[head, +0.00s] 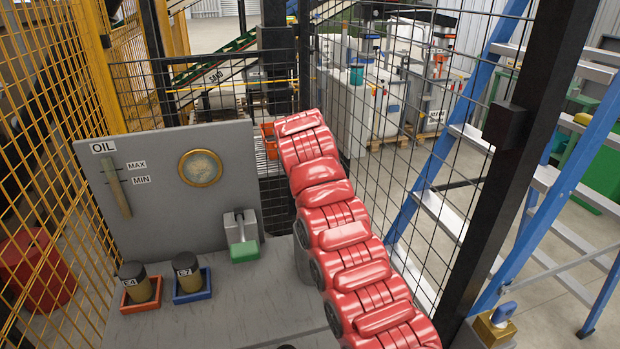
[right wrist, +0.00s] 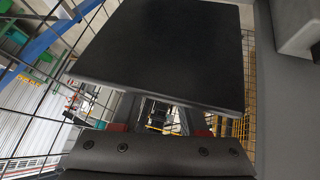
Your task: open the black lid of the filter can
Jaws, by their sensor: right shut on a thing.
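A grey cylinder (head: 303,262), which may be the filter can, stands at the right of the grey bench, mostly hidden behind my red arm. Its top and any lid are hidden in the head view. In the right wrist view a flat black panel (right wrist: 165,50), which looks like the lid, fills the upper middle, tilted and close to the camera. My right gripper (right wrist: 156,112) is shut just below the panel's near edge; the exact contact is hard to see. Its fingers are hidden in the head view. My left gripper is not in view.
Two black-capped canisters stand in a red tray (head: 142,306) and a blue tray (head: 193,293). Yellow mesh (head: 65,130) closes the left, black mesh and a blue ladder (head: 565,170) the right.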

